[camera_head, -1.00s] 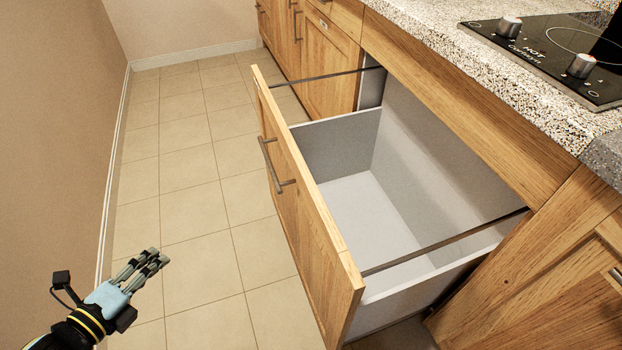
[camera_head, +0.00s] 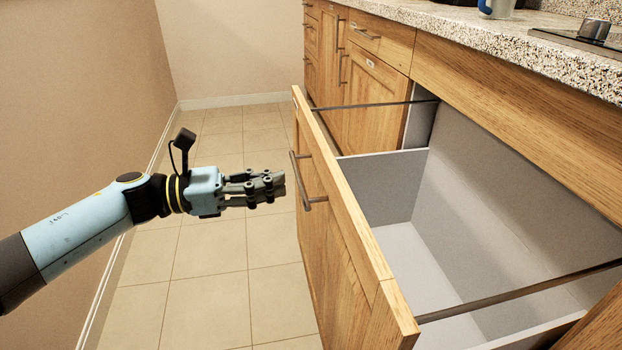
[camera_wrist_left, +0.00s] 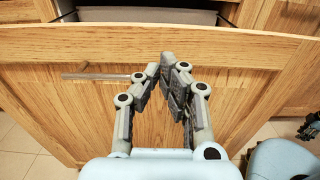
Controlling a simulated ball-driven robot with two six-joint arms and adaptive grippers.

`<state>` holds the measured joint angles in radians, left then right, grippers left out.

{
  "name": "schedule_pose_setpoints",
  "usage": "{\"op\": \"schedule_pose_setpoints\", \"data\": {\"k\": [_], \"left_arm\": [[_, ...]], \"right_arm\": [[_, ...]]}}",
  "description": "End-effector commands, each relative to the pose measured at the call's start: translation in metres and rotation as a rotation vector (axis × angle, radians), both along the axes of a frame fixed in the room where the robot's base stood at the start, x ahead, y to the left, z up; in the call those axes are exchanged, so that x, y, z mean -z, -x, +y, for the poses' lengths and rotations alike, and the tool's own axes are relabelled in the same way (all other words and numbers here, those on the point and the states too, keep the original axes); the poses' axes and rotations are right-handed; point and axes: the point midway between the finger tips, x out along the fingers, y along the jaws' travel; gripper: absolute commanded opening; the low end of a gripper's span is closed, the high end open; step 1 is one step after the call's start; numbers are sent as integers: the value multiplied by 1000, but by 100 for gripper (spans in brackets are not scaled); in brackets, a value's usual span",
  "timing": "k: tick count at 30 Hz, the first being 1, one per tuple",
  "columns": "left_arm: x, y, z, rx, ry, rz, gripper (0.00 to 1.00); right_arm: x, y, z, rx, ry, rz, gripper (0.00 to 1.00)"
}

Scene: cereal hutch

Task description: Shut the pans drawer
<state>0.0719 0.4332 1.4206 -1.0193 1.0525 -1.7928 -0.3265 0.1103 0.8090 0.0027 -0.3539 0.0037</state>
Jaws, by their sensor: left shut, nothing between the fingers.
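The pans drawer is pulled far out; its wooden front (camera_head: 345,225) stands out over the floor and its grey inside (camera_head: 405,215) looks empty. A bar handle (camera_head: 306,180) is on the outer face. My left gripper (camera_head: 280,185) is shut and empty, to the left of the drawer front, pointing at it near the handle. In the left wrist view, the drawer front (camera_wrist_left: 235,75) fills the space ahead of the shut fingers (camera_wrist_left: 168,75), with the handle (camera_wrist_left: 95,76) to their left. Whether the fingertips touch the wood is not clear. My right gripper is not seen in the head view.
A speckled counter (camera_head: 490,50) with a hob (camera_head: 580,42) runs above the drawer. Closed cabinets (camera_head: 360,80) stand beyond it. A plain wall (camera_head: 80,100) is on the left. The tiled floor (camera_head: 215,260) between is clear.

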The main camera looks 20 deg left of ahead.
Motion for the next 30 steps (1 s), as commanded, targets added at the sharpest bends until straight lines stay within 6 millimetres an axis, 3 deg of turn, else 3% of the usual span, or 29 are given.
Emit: {"op": "schedule_pose_setpoints", "data": {"k": [6,12,30], "left_arm": [[-1,-24,-35,-2,3,-1,0],[0,-35,-52,-2,2,1,0],[2,-40,-54,-1,1,2,0]], "right_arm": [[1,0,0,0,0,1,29],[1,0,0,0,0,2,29],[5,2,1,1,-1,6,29]]}}
